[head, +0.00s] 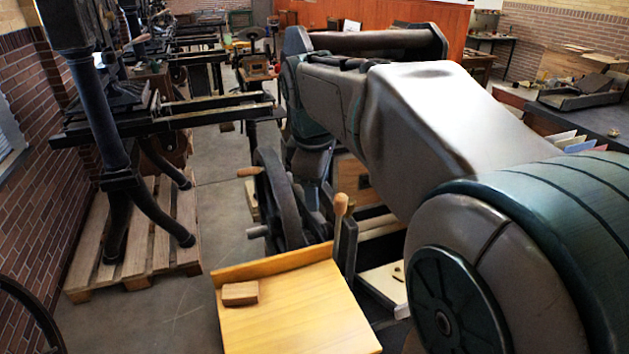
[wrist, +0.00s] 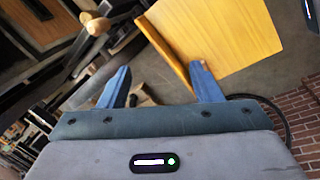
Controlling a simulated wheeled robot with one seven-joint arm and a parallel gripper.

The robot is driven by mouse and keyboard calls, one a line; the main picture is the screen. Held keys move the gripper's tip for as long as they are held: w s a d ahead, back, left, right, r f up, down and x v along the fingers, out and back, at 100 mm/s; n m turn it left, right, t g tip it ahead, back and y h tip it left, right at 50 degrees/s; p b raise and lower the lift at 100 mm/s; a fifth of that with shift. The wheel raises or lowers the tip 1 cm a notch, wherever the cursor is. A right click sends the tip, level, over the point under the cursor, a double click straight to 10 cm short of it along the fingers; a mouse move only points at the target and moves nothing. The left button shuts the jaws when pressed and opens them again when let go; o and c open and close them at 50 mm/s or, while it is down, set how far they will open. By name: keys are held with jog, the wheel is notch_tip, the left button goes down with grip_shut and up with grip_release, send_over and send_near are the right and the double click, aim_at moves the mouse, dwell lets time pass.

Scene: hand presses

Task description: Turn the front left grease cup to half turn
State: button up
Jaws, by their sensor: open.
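I cannot make out the front left grease cup in either view. The dark press (head: 280,205) with a yellow wooden board stands in front of me in the head view, partly hidden behind my arm. My gripper (wrist: 160,78) shows its two blue fingers in the wrist view. They are spread apart, with nothing held between them. The right finger's tip appears close to the edge of the yellow board (wrist: 225,30), but I cannot tell whether they touch. A round wooden knob (wrist: 97,25) is beyond the left finger.
A small wooden block (head: 240,293) lies on the board in the head view. A wooden handle (head: 340,205) stands upright behind it. Another press (head: 110,120) stands on a wooden pallet (head: 150,245) by the left brick wall. Bare floor (head: 222,165) lies between.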

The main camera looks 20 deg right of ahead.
jog(key=w+d+f+n+g+b, duration=0.1)
jog(key=w+d+n, duration=0.25)
jog(key=w, duration=0.25)
jog(key=w+d+f+n+b, duration=0.1)
jog(key=w+d+n, duration=0.1)
jog(key=w+n, duration=0.35)
jog(key=n+g+y+b, duration=0.1)
jog(key=n+b, duration=0.1)
jog(key=n, duration=0.5)
send_over(349, 200)
notch_tip(349, 200, down, 6)
notch_tip(349, 200, down, 13)
jog(key=shift+r+b, duration=0.1)
jog(key=shift+b, duration=0.2)
jog(key=c, duration=1)
